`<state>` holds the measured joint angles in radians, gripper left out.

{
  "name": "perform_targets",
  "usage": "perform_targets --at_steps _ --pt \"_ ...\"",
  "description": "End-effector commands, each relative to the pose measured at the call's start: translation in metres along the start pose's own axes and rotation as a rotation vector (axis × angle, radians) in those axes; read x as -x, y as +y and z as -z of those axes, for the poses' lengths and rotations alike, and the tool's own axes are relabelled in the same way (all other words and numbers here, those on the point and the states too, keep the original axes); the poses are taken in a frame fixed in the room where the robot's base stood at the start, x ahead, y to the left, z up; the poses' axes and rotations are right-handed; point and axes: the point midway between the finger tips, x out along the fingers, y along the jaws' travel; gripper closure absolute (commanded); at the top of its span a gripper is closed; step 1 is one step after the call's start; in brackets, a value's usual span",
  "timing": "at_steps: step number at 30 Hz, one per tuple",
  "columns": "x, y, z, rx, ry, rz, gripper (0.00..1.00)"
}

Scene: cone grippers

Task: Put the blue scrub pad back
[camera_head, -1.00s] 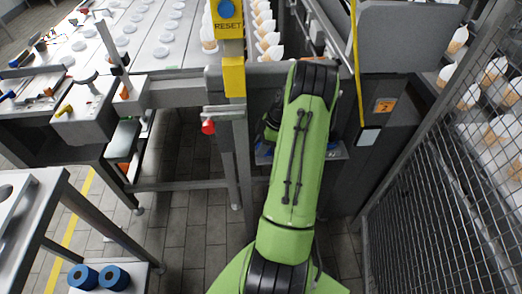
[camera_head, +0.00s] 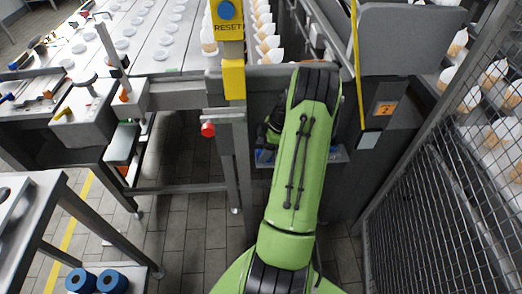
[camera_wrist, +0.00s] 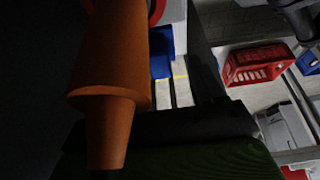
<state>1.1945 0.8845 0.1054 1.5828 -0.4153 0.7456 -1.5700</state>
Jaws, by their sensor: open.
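My gripper (camera_head: 268,133) shows only as a dark part left of my green arm, low by the machine's front; the arm covers most of it. It is open, with nothing seen held in it. Blue patches (camera_head: 264,155) lie on a small grey shelf (camera_head: 337,156) beneath it; I cannot tell whether one is the blue scrub pad. The dark wrist view shows a blue piece (camera_wrist: 162,52) beyond a large orange-brown tapered object (camera_wrist: 112,60). A dark green surface (camera_wrist: 170,158) fills the bottom edge. The scrub pad cannot be identified for certain.
A yellow post with a RESET button (camera_head: 228,40) stands left of my arm, with a red knob (camera_head: 208,129) below. A mesh fence (camera_head: 440,200) closes the right side. Two blue rolls (camera_head: 97,281) sit at lower left. A red crate (camera_wrist: 258,65) shows in the wrist view.

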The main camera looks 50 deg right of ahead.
Motion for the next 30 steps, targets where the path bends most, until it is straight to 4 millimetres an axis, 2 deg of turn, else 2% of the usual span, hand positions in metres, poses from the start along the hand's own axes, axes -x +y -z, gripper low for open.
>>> perform_targets --at_steps 1,6,9,12,16,30 --pt "0.018 0.001 0.0 -0.002 -0.003 -0.006 0.33" --pt "0.066 0.001 0.001 -0.001 -0.002 -0.006 0.33" --pt "0.087 0.001 0.001 -0.001 -0.002 -0.004 0.33" --pt "0.099 0.0 0.001 0.0 -0.001 -0.002 0.33" --pt "0.104 0.0 0.001 0.0 -0.001 -0.001 0.33" --pt "0.103 0.0 0.0 0.0 -0.001 0.0 0.33"
